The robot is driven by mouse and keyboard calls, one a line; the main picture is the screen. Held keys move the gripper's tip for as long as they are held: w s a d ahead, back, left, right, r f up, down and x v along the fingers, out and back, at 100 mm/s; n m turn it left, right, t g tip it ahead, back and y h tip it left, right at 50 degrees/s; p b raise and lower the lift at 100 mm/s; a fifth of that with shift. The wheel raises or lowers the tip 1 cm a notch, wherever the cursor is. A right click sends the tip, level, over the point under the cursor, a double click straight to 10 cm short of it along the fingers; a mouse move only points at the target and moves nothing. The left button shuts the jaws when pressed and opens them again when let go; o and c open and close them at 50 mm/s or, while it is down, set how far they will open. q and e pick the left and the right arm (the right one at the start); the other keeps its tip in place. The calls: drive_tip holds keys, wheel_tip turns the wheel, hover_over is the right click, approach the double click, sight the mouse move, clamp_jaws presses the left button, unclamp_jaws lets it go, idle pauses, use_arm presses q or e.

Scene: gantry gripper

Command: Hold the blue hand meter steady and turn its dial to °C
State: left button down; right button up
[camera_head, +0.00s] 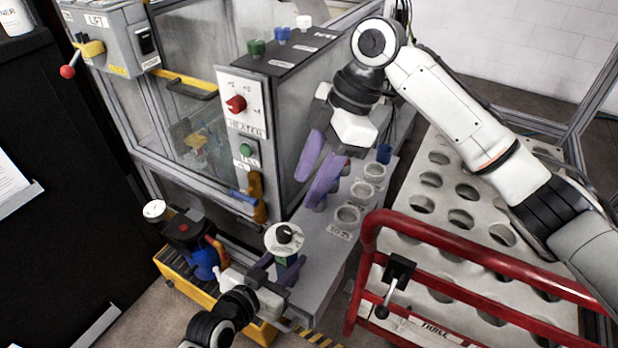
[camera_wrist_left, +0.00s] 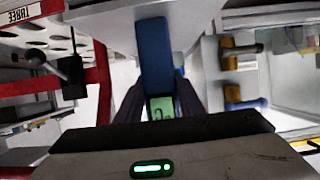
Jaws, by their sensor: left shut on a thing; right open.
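My left gripper (camera_head: 284,268) is shut on the blue hand meter (camera_wrist_left: 155,58) at the front of the grey bench. In the head view, the meter's white round dial face (camera_head: 284,240) with a black knob points up, above the gripper. The dial's markings are too small to read. In the left wrist view, the blue body stands between my dark fingers, and its lit green display (camera_wrist_left: 162,107) shows, partly covered. My right gripper (camera_head: 310,188) has purple fingers spread apart and empty. It is above the bench, behind the meter and a little to its right, apart from it.
Several round cups (camera_head: 348,216) stand on the bench right of my right gripper. A red rail (camera_head: 450,247) and a holed grey rack (camera_head: 430,158) are to the right. The heater cabinet (camera_head: 243,105) stands behind. A yellow-edged stand (camera_head: 190,290) with a blue valve is at left.

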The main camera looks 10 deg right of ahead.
use_arm(q)
drive_tip(key=c, duration=1.1)
unclamp_jaws()
drive_tip(key=v, duration=1.2)
